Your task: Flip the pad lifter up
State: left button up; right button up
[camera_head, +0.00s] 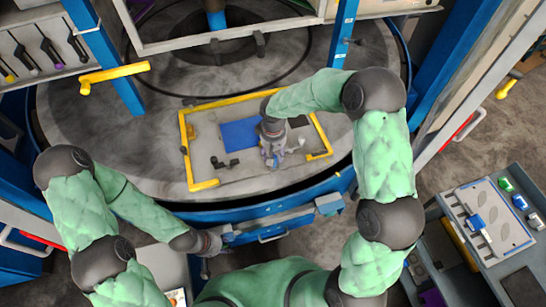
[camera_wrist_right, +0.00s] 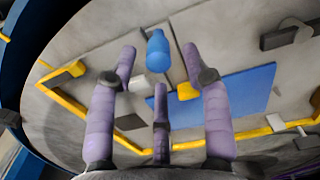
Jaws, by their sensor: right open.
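I cannot tell for sure which part is the pad lifter. In the right wrist view, a small blue cylinder (camera_wrist_right: 157,50) stands between the spread fingertips of my right gripper (camera_wrist_right: 158,65), with no contact visible. A yellow tab (camera_wrist_right: 187,91) sits beside it, at the edge of a blue pad (camera_wrist_right: 250,92). In the head view, my right gripper (camera_head: 272,155) is over the yellow-edged plate (camera_head: 205,185), right of the blue pad (camera_head: 238,133), and hides what is under it. My left gripper (camera_head: 212,243) is low, by the blue front rim; its fingers are too small to read.
The plate lies on a round grey table (camera_head: 85,120) with blue posts and a frame around it. A yellow handle (camera_head: 115,75) juts out at upper left. A grey side cart (camera_head: 490,240) with small coloured items stands at right.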

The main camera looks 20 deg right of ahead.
notch_tip(320, 180, down, 3)
jog(key=shift+s+r, duration=0.15)
jog(key=shift+r, duration=0.05)
jog(key=shift+f, duration=0.2)
